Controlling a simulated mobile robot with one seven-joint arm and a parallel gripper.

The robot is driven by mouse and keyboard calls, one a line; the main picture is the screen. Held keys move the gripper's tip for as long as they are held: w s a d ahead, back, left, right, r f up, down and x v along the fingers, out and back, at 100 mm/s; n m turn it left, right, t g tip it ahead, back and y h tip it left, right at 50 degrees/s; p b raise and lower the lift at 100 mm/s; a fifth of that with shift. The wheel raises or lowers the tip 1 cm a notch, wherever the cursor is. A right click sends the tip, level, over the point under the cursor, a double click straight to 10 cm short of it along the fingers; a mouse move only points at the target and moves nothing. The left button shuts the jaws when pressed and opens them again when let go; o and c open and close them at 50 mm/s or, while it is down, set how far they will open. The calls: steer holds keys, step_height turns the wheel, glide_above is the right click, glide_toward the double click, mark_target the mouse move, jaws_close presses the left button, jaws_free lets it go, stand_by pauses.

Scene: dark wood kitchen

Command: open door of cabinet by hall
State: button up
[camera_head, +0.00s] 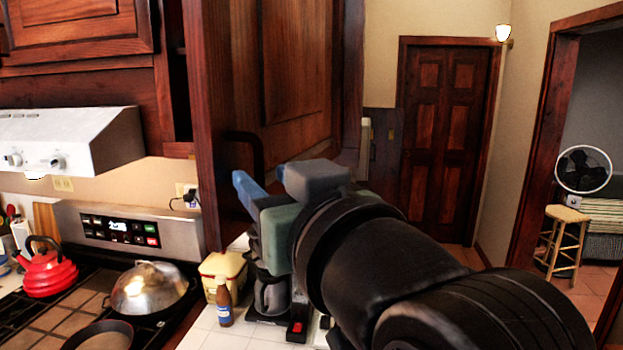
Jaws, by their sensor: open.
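The cabinet door (295,75) is a tall reddish-brown wooden panel at the upper middle, on the hall side of the kitchen. It stands swung out, its near edge toward me. A dark gap with a shelf edge (180,90) shows to its left. A dark bar handle (248,137) is low on the door near that edge. My gripper (262,179) is open, its blue fingers just below and right of the handle. I see nothing held between the fingers. The handle's lower end is close to the left finger; I cannot tell whether they touch.
A white range hood (70,140) hangs over the stove with a red kettle (50,270) and a domed pan (150,288). A brown bottle (224,303) and a yellow container (222,268) stand on the tiled counter (215,338) below my gripper. A closed hall door (445,140) and a stool (567,215) are farther right.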

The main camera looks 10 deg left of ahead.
steer(key=b+v, duration=0.4)
steer(key=v, duration=0.9)
steer(key=shift+b, duration=0.3)
steer(key=r+m+t+h+b, duration=0.1)
steer(key=m+t+h, duration=0.1)
steer(key=t+h, duration=0.1)
steer(key=w+d+r+m+t+h+b, duration=0.1)
steer(key=r+m+t+h, duration=0.1)
steer(key=t+h, duration=0.2)
steer(key=d+r+m+t+h, duration=0.1)
steer(key=m+t+h, duration=0.2)
steer(key=t, duration=0.2)
steer(key=shift+w+r+t+b, duration=0.15)
steer(key=shift+w+t+b, duration=0.15)
steer(key=shift+b, duration=0.1)
